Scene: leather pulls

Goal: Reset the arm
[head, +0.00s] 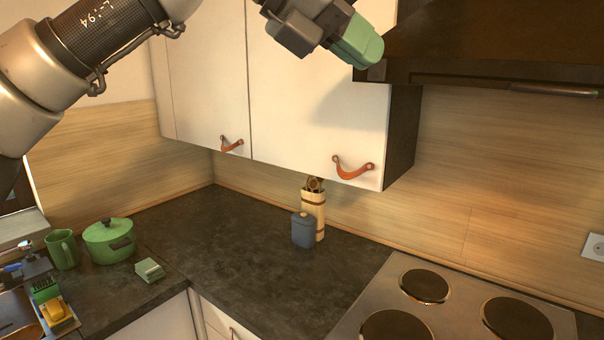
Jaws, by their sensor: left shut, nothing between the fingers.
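My left arm comes in from the upper left of the head view. Its gripper (358,45), dark with a green tip, is at the top, in front of the white wall cabinet (300,110). The fingers are shut with nothing between them. The gripper is well above and apart from the cabinet's leather pulls: the right one (352,172) and the left one (231,146). Both cabinet doors look closed. My right gripper is not in view.
A dark range hood (490,50) is close to the right of the gripper. On the counter (220,250) are a green pot (108,240), a green mug (64,250), a blue canister (303,230) and a utensil holder (314,208). A hob (455,310) is at lower right. The counter's middle is clear.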

